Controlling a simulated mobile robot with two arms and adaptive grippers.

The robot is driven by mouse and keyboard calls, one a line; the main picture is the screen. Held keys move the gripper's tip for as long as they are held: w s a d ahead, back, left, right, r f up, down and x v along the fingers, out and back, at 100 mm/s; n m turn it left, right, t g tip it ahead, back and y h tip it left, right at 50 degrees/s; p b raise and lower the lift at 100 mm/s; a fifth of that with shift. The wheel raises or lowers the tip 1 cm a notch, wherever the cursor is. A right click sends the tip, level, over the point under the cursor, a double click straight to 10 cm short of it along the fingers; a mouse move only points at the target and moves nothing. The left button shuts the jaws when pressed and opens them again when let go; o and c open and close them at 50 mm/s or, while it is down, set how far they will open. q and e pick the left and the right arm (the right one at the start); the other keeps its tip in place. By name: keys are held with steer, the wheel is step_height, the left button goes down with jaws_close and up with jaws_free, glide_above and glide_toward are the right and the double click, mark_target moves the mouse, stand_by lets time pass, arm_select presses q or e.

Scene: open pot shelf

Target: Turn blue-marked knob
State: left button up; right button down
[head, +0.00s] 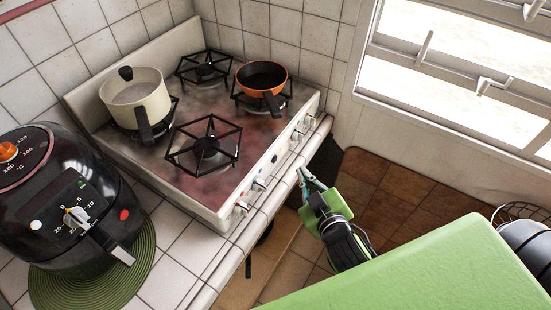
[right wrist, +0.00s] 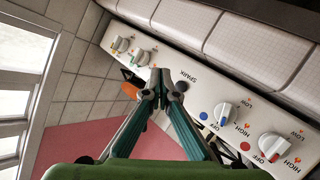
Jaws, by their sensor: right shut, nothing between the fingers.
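The blue-marked knob (right wrist: 225,114) is a white knob on the stove's front panel, with a blue dot beside it, in the right wrist view. In the head view the same knob (head: 259,185) is second from the near end. My right gripper (head: 307,174) is shut and empty in front of the panel. In the right wrist view its fingertips (right wrist: 165,82) are together, near the black spark button (right wrist: 182,86) and off to the left of the blue-marked knob. I cannot tell any contact with the panel. My left gripper is out of view.
A red-marked knob (right wrist: 275,146) is beside the blue-marked one; two more knobs (right wrist: 142,57) (right wrist: 122,44) are beyond. The stove (head: 190,180) carries a cream pot (head: 145,98) and an orange pan (head: 262,76). A black air fryer (head: 65,200) stands left on the counter.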

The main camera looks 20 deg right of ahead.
steer(key=c, duration=2)
jaws_free()
steer(key=shift+o, duration=1.4)
steer(key=shift+a, duration=0.1)
steer(key=n+y, duration=0.7)
steer(key=y, duration=0.5)
glide_toward(266, 189)
steer(key=x, duration=0.9)
steer(key=shift+w+a+r, duration=0.2)
steer(key=shift+w+a, duration=0.05)
steer(key=shift+a, duration=0.1)
steer(key=c, duration=1.1)
